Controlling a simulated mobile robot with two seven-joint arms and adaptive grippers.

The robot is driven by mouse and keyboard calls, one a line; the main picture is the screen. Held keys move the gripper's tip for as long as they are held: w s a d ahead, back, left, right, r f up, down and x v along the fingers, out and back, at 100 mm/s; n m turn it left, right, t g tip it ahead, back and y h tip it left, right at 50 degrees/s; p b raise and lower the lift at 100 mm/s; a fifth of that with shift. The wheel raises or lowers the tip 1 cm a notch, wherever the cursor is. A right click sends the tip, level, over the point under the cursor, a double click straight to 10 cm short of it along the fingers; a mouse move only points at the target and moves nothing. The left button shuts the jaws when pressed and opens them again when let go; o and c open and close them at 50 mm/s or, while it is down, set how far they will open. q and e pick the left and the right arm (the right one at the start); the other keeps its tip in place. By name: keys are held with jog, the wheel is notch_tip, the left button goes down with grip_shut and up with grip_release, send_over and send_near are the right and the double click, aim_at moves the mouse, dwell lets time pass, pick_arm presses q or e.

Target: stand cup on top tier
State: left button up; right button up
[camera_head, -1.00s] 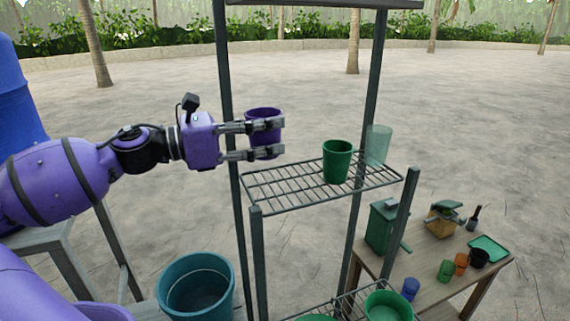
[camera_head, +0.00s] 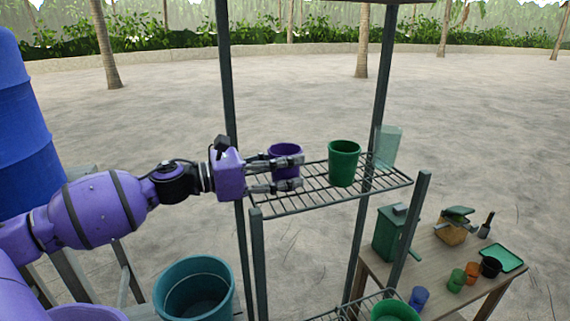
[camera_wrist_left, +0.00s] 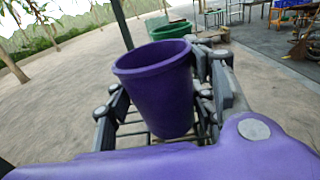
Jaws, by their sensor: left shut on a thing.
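A purple cup (camera_head: 284,158) is upright between the fingers of my left gripper (camera_head: 288,174), which is shut on it. The cup is over the left part of the wire top tier (camera_head: 312,196); I cannot tell whether its base touches the wires. In the left wrist view the purple cup (camera_wrist_left: 157,90) fills the middle, with the gripper fingers (camera_wrist_left: 160,95) on both sides and tier bars below. A green cup (camera_head: 343,165) stands upright on the same tier, to the right of the purple cup. My right gripper is not in view.
A clear cup (camera_head: 388,147) shows at the tier's right end. Dark posts (camera_head: 230,100) frame the rack. A teal bucket (camera_head: 195,290) is below left. A wooden table (camera_head: 440,280) at right holds a green box (camera_head: 391,232) and several small cups.

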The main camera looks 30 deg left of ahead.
pick_arm(q)
jog(key=o, duration=1.3)
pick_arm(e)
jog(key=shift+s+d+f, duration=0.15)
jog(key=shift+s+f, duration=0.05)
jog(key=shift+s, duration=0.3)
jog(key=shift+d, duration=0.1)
pick_arm(q)
jog(key=shift+s+a, duration=0.2)
jog(key=p+v, duration=0.1)
jog(key=v, duration=1)
jog(key=shift+s+a, duration=0.15)
jog(key=shift+a, duration=0.05)
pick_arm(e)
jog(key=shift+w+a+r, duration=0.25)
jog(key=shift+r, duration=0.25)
